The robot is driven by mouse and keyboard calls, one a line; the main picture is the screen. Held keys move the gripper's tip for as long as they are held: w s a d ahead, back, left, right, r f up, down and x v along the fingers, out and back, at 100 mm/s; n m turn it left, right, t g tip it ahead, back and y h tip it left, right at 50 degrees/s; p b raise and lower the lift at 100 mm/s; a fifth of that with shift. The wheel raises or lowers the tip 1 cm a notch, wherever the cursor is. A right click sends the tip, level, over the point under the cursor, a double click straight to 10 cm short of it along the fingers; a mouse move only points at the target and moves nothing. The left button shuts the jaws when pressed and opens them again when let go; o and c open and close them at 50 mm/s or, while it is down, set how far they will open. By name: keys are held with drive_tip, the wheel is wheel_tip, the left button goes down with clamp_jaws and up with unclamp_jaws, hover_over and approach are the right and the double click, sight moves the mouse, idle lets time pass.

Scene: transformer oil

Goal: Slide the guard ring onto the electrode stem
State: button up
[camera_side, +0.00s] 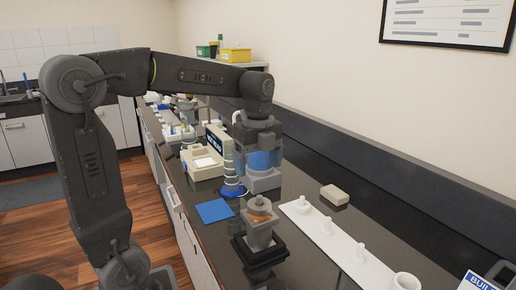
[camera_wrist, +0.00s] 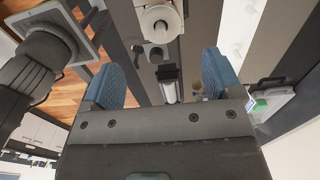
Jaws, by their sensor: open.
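My gripper (camera_side: 262,178) hangs over the dark bench in the side view, with its tips hidden from clear sight. In the wrist view, its two blue fingers (camera_wrist: 165,78) stand wide apart. I see nothing held between them. A white ring-like part (camera_side: 303,204) stands at the far end of the white tray (camera_side: 340,244), right of the gripper. I cannot tell for sure which part is the guard ring or the electrode stem.
White pegs (camera_side: 327,226) and a white cup (camera_side: 404,282) stand along the tray. A beige block (camera_side: 334,195) lies behind it. Some bench behind the tray is clear.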

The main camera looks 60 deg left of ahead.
drive_tip(key=shift+r, duration=2)
drive_tip(key=s+d+f+n+t, duration=0.5)
drive_tip(key=s+d+n, duration=0.5)
drive_tip(key=n, duration=0.8)
wheel_tip(320, 180, down, 2)
drive_tip(key=shift+s+d+f+t, duration=0.1)
drive_tip(key=shift+s+d+t, duration=0.2)
drive_tip(key=shift+s, duration=0.5)
